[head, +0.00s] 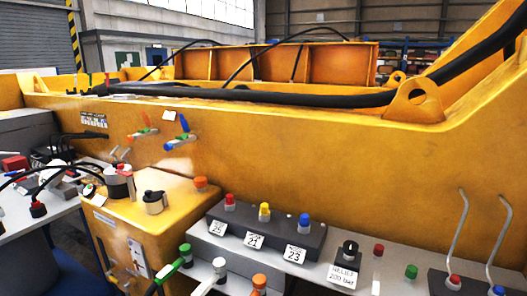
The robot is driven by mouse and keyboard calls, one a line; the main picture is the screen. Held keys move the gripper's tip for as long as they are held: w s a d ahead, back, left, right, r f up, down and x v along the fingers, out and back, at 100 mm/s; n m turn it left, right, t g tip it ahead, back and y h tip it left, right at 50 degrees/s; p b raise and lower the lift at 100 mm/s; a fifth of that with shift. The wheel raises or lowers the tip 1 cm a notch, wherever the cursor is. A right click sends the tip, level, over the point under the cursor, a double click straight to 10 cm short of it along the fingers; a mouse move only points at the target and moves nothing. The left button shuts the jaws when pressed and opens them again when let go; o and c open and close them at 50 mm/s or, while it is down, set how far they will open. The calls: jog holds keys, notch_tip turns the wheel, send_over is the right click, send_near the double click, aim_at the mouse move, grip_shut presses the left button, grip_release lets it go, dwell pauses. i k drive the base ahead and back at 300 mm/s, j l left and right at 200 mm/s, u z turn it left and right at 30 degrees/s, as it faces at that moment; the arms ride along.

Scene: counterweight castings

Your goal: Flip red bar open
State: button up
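No plain red bar stands out. An orange-red handle (146,118) stands tilted on a small valve with a green part on the yellow casting wall (300,150), left of centre in the head view. A blue handle (184,124) stands on a similar valve to its right. At the lower right, a bent metal lever (462,235) rises near a red knob (454,280). I cannot tell which of these is the bar. My gripper is not in view.
A dark block (266,240) with red, yellow and blue knobs sits on a pale ledge. A relief knob (348,249) stands right of it. A yellow cabinet (150,215) stands left. A thick black hose (300,97) runs along the casting. A cluttered table (45,210) is far left.

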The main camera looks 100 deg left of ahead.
aim_at(121, 167)
jog(key=k+j+u, duration=0.1)
jog(key=u, duration=3.4)
